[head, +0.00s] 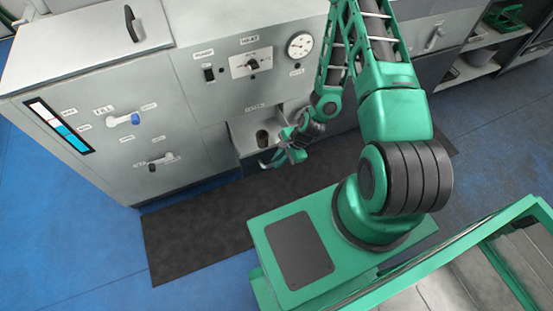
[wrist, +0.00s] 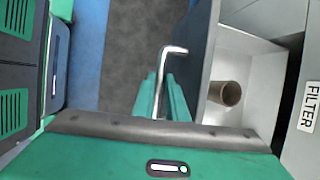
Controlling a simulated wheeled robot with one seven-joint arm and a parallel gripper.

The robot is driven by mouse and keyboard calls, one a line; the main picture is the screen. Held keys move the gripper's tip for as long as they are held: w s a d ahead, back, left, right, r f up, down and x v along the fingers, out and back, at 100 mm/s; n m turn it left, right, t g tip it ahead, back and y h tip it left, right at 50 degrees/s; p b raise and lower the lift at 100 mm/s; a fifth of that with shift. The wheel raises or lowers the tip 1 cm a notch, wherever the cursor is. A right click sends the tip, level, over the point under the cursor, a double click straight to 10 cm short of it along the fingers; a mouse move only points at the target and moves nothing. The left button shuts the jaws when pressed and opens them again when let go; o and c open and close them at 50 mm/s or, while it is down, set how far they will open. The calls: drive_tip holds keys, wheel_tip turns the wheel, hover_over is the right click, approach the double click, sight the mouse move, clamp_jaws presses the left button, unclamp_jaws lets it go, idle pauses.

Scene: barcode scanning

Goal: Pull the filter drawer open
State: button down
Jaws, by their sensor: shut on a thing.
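The filter drawer (wrist: 245,60) stands pulled out from the machine, with its pale inside showing in the wrist view. A brown cylinder (wrist: 226,94), hollow at its end, is inside it; it also shows in the head view (head: 262,138). The drawer's dark front panel (wrist: 203,50) carries a bent metal handle (wrist: 164,70). My gripper (wrist: 163,92) is shut on this handle, one green finger on either side. In the head view my gripper (head: 278,158) is at the drawer's front, and my arm hides part of the drawer's right side.
The grey machine (head: 200,100) has a dial gauge (head: 300,45), switches and a blue-and-white knob (head: 123,119). A FILTER label (wrist: 310,106) is beside the drawer.

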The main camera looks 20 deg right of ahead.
drive_tip(key=c, duration=1.8)
unclamp_jaws()
drive_tip(key=shift+o, duration=0.2)
drive_tip(key=v, duration=1)
drive_tip(key=shift+d+r, duration=0.15)
drive_tip(key=shift+r, duration=0.2)
